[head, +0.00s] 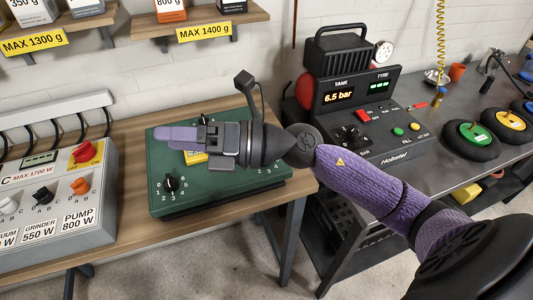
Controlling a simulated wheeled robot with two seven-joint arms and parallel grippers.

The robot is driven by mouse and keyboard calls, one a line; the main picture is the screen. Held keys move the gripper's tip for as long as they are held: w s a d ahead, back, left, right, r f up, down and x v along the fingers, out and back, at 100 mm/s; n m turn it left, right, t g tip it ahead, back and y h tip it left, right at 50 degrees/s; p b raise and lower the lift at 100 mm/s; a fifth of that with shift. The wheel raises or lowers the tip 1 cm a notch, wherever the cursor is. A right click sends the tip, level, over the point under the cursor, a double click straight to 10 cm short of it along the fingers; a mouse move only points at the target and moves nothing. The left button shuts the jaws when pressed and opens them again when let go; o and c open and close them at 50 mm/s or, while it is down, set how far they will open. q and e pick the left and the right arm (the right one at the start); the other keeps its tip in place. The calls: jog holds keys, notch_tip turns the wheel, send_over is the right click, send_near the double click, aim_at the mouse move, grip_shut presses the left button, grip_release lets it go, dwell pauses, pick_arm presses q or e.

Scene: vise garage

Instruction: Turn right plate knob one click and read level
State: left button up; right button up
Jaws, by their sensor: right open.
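A dark green plate box (215,189) stands on the wooden bench. A black knob (171,184) with a numbered dial sits at its front left. A few dial digits (266,170) show at its right side; the right knob itself is hidden behind my right gripper and wrist. My right gripper (163,138) is open above the back of the box, its purple fingers pointing left. A yellow item (195,157) shows partly below the fingers; its markings are covered. No level readout on the box can be seen. My left gripper is out of view.
A grey switch panel (60,205) stands left of the box. A compressor unit (365,125) reading 6.5 bar and several wheels (472,139) are on the dark bench at right. Shelves (195,22) with weights hang above. Bare wood (135,215) shows between panel and box.

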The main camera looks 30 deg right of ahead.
jog(key=d+f+n+g+h, duration=0.3)
jog(key=d+h, duration=0.4)
jog(key=d, duration=0.2)
jog(key=d+f+n+g+h, duration=0.2)
jog(key=d+f+g+h, duration=0.15)
jog(key=d+h, duration=0.45)
jog(key=shift+y, duration=0.5)
jog(key=x, duration=0.3)
jog(key=d+b+x, duration=0.1)
jog(key=x, duration=0.1)
jog(key=b+x, duration=0.1)
jog(key=x, duration=0.2)
jog(key=shift+w+d+f, duration=0.1)
jog(key=shift+w+f, duration=0.2)
jog(key=shift+f, duration=0.15)
jog(key=shift+w+f, duration=0.15)
jog(key=shift+f, duration=0.15)
jog(key=c, duration=0.9)
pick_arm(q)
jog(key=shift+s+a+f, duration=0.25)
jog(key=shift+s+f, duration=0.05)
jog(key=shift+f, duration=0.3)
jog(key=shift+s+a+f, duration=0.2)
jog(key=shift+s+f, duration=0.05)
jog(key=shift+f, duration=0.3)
pick_arm(e)
grip_shut()
